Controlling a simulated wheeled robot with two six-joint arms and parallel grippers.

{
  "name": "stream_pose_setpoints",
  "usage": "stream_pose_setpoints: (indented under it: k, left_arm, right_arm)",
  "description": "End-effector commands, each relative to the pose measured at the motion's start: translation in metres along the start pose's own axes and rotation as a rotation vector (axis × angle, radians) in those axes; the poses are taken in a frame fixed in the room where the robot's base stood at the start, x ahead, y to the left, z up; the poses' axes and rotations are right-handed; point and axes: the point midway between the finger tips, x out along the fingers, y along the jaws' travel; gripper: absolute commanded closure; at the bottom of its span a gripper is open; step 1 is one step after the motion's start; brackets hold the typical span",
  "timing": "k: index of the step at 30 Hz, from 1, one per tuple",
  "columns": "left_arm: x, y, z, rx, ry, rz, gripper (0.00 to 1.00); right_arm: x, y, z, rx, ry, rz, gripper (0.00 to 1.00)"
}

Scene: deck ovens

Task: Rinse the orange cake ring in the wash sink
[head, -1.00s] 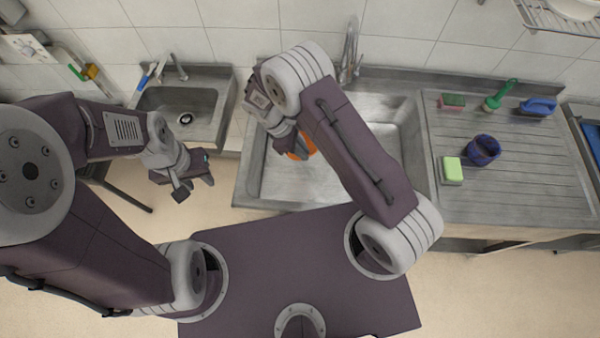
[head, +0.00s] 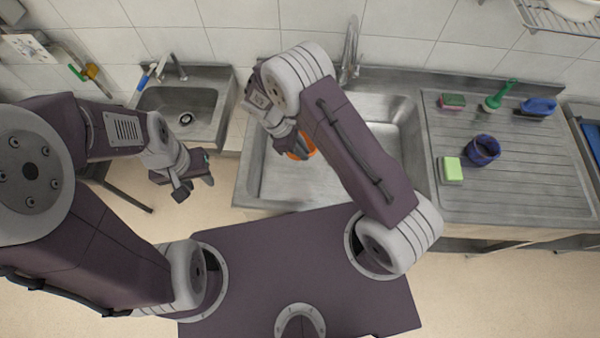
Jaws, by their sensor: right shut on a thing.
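The orange cake ring (head: 308,147) is partly hidden behind my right gripper (head: 293,151). My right gripper is shut on the ring and holds it over the left part of the large steel wash sink (head: 285,182). The height of the ring above the sink floor is hard to tell. The sink's tap (head: 350,50) stands at the back, to the right of my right gripper. My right arm covers much of the basin's middle. My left gripper (head: 196,188) is away from the ring, in front of the smaller basin, with its fingers apart and nothing between them.
A smaller basin (head: 205,105) with its own tap is at the left. On the ribbed drainboard (head: 530,185) stand a blue cup (head: 482,150), a green sponge (head: 451,170), a green-and-red sponge (head: 453,101), a green brush (head: 499,95) and a blue brush (head: 538,106). The drainboard's front is clear.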

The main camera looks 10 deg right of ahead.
Motion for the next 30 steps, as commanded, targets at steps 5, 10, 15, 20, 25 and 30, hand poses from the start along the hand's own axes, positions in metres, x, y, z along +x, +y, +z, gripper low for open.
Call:
stream_pose_setpoints:
  k: [5, 10, 15, 20, 25, 30]
  left_arm:
    - [-0.009, 0.0, -0.001, 0.0, 0.0, 0.0, 0.64]
    - [-0.027, 0.001, -0.003, 0.0, 0.0, 0.0, 0.64]
    - [-0.033, 0.001, -0.004, 0.0, 0.0, 0.0, 0.64]
    - [-0.031, 0.001, -0.003, 0.0, 0.0, 0.0, 0.64]
    - [-0.031, 0.001, -0.003, 0.0, 0.0, 0.0, 0.64]
    - [-0.031, 0.001, -0.003, 0.0, 0.0, 0.0, 0.64]
  right_arm:
    - [-0.01, 0.0, 0.005, 0.0, 0.001, 0.001, 1.0]
    - [-0.03, 0.0, 0.015, 0.0, 0.001, 0.0, 1.0]
    - [-0.037, 0.0, 0.019, 0.0, 0.0, 0.0, 1.0]
    - [-0.036, 0.0, 0.018, 0.0, 0.0, 0.0, 1.0]
    - [-0.036, 0.0, 0.018, 0.0, 0.0, 0.0, 1.0]
    - [-0.036, 0.0, 0.018, 0.0, 0.0, 0.0, 1.0]
